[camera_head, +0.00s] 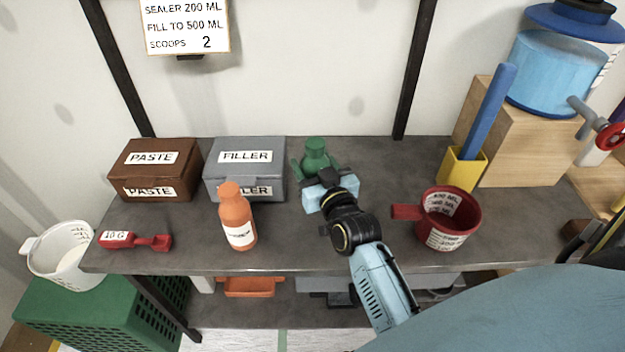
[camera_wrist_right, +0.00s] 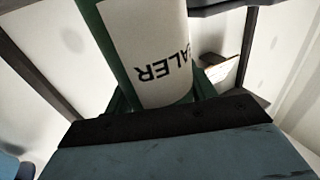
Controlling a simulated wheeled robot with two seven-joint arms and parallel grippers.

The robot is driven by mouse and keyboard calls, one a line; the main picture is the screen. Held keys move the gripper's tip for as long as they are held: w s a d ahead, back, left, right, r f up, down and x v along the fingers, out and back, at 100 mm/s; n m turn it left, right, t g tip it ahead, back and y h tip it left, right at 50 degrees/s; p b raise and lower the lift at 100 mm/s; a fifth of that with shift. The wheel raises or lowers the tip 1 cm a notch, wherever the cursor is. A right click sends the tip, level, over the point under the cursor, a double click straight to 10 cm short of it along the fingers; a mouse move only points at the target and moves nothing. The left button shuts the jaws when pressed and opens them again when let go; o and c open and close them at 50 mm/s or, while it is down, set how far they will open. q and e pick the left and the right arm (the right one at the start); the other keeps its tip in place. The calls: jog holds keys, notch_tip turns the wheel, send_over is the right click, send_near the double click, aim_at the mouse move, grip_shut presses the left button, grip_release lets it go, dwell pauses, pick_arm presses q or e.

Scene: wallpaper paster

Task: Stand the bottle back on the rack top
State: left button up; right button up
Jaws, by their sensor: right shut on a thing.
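The green bottle (camera_head: 315,150) is near the back middle of the grey rack top (camera_head: 375,165). My right gripper (camera_head: 317,172) is shut on it from the front, and the gripper hides its lower part. I cannot tell whether its base touches the rack top. In the right wrist view the bottle (camera_wrist_right: 180,92) fills the space between the fingers, and its white label with the letters "ALER" reads upside down. My left gripper is in neither view.
An orange bottle (camera_head: 236,212), a grey FILLER box (camera_head: 245,155) and a brown PASTE box (camera_head: 156,170) stand left. A red scoop (camera_head: 135,240) lies front left. A red jug (camera_head: 449,220) and a yellow holder (camera_head: 460,170) stand right. A sign (camera_head: 187,25) hangs above.

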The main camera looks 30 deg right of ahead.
notch_tip(320, 180, down, 3)
jog(key=shift+f+b, duration=0.15)
jog(key=shift+b, duration=0.35)
jog(key=shift+f, duration=0.3)
jog(key=o, duration=1.4)
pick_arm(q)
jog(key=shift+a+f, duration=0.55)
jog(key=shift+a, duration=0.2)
